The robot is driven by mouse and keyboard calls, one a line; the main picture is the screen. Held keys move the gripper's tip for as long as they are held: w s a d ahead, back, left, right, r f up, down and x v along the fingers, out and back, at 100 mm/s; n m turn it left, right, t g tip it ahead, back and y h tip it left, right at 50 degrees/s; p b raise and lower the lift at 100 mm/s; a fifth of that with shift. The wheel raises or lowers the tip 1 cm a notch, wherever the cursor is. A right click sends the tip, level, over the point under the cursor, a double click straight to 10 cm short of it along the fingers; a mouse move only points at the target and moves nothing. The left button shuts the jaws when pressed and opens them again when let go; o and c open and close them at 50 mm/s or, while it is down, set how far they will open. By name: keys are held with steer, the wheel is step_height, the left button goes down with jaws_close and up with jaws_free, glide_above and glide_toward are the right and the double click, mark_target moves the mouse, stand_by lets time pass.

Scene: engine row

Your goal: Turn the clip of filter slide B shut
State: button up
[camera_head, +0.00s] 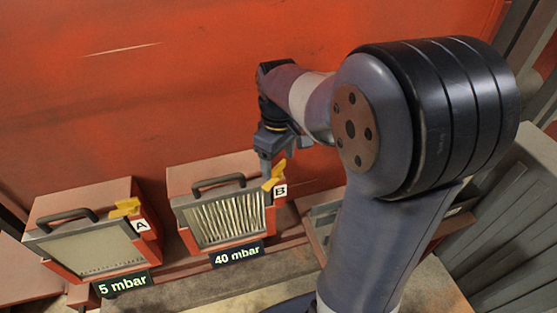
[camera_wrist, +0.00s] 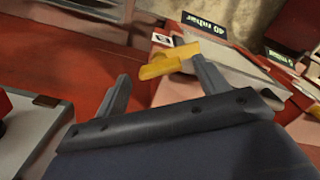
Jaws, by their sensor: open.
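Filter slide B (camera_head: 184,220) is a red box with a black handle, a pale pleated filter face and a "B" tag (camera_head: 280,190). Its yellow clip (camera_head: 274,176) sits at the top right corner, tilted in the picture. My gripper (camera_head: 284,158) is over this corner, pointing down. In the wrist view the yellow clip (camera_wrist: 160,66) lies across the gap between the open fingertips of my gripper (camera_wrist: 159,70). The right finger overlaps the clip's right part; I cannot tell whether it touches. The left finger looks apart from the clip.
Filter slide A (camera_head: 60,262) stands to the left with its own yellow clip (camera_head: 125,207). Signs read "40 mbar" (camera_head: 237,255) under B and "5 mbar" (camera_head: 123,284) under A. A red wall (camera_head: 180,80) rises close behind.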

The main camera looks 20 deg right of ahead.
steer(key=shift+f, duration=0.6)
steer(key=c, duration=1)
steer(key=shift+m, duration=0.4)
steer(key=m, duration=0.2)
steer(key=shift+m+p, duration=0.3)
steer(key=shift+m, duration=1.7)
